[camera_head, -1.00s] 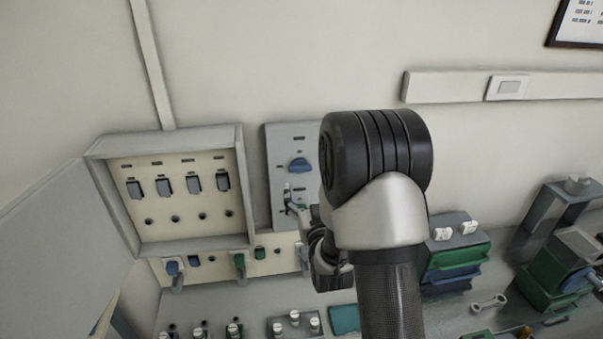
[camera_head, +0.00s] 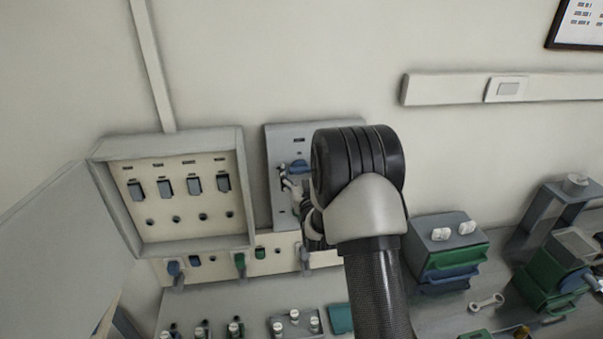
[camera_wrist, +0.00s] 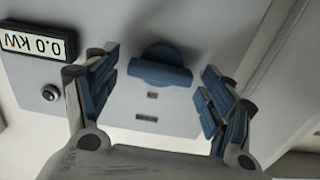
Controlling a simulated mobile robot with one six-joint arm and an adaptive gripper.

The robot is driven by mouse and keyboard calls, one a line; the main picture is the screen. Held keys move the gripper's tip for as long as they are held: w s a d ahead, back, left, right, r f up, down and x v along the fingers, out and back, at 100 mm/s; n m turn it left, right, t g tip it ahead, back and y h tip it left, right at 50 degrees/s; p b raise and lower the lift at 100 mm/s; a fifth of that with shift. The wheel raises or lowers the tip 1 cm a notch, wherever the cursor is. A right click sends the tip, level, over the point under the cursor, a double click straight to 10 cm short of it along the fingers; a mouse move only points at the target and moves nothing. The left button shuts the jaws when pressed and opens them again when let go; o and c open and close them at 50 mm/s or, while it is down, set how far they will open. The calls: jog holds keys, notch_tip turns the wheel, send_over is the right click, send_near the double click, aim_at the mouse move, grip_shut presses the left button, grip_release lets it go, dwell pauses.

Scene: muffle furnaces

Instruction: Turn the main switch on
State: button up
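The main switch is a blue rotary knob (camera_head: 299,165) on a grey wall panel (camera_head: 285,139). In the wrist view the knob (camera_wrist: 160,68) shows as a blue bar on a round base, lying across the picture. My gripper (camera_wrist: 160,90) is open, with one blue-padded finger to each side of the knob and clear gaps between. In the head view my gripper (camera_head: 288,182) is just below and in front of the knob, and my arm hides the panel's right part. Whether the fingertips reach the panel is unclear.
A display (camera_wrist: 36,43) reading 0.0 kW and a small round button (camera_wrist: 50,93) sit on the panel. An open breaker box (camera_head: 180,141) stands to its left. Sockets with plugs (camera_head: 239,262) line the wall below. A drawer unit (camera_head: 447,245) stands on the bench at right.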

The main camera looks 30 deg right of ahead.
jog(key=c, duration=0.9)
jog(key=shift+m+b, duration=0.3)
jog(key=shift+b, duration=0.25)
jog(key=m+b, duration=0.1)
jog(key=b, duration=0.1)
jog(key=m+b, duration=0.1)
jog(key=b, duration=0.1)
jog(key=shift+f+m+b, duration=0.2)
jog(key=shift+m+b, duration=0.1)
jog(key=m+b, duration=0.5)
jog(key=b, duration=0.2)
jog(key=shift+d, duration=0.1)
jog(key=m+b, duration=0.4)
jog(key=b, duration=0.1)
jog(key=shift+s+m, duration=0.1)
jog(key=shift+m, duration=0.3)
jog(key=m+b, duration=0.4)
jog(key=shift+m, duration=0.4)
jog(key=shift+r, duration=0.1)
jog(key=o, duration=1)
